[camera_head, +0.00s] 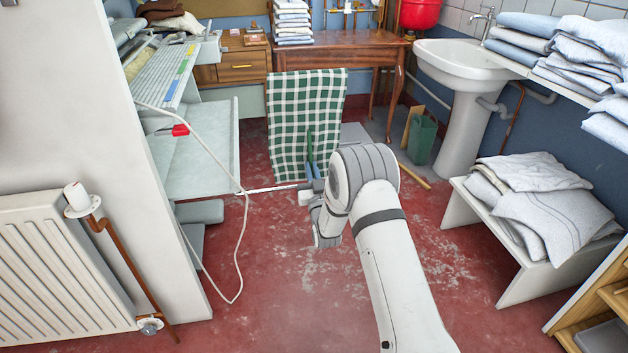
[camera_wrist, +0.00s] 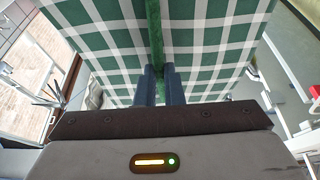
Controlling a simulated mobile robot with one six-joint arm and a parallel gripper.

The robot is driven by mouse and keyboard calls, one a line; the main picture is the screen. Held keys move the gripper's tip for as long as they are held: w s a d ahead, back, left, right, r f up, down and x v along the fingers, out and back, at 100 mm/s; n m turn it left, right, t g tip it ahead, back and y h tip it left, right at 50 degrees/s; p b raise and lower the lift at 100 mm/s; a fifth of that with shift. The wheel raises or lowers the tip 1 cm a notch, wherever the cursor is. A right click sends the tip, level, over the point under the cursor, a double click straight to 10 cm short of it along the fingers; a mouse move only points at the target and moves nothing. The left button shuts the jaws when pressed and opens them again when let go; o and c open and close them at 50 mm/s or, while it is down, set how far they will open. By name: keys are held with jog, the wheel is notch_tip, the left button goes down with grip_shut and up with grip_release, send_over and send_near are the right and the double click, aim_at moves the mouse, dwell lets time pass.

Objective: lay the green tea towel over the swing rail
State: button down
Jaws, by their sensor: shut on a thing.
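The green-and-white checked tea towel (camera_head: 290,110) is spread out in front of the wooden table, its upper edge nearly straight. It also fills the upper wrist view (camera_wrist: 210,45). My gripper (camera_head: 309,164) is at the towel's lower part. In the wrist view my gripper (camera_wrist: 161,70) has its two dark fingers shut on a narrow green fold of the towel. A thin white rod (camera_head: 268,189), possibly the swing rail, runs from the ironer side towards my gripper, below the towel. Its right end is close to my wrist, and I cannot tell whether the towel touches it.
The ironer (camera_head: 165,75) with its pale panel stands at the left, a white cable (camera_head: 238,250) looping down beside it. A washbasin (camera_head: 465,65), a green container (camera_head: 421,140) and a low bench (camera_head: 470,222) with folded linen are at the right. Red floor lies open in front.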

jog(key=shift+w+a+f+b, duration=0.25)
jog(key=shift+w+b, duration=0.3)
jog(key=shift+w, duration=0.1)
notch_tip(320, 180, down, 37)
jog(key=b, duration=1.4)
jog(key=shift+f+b, duration=0.15)
jog(key=shift+b, duration=0.2)
dwell(0.7)
jog(key=shift+f, duration=0.35)
dwell(0.4)
jog(key=c, duration=1.5)
grip_release()
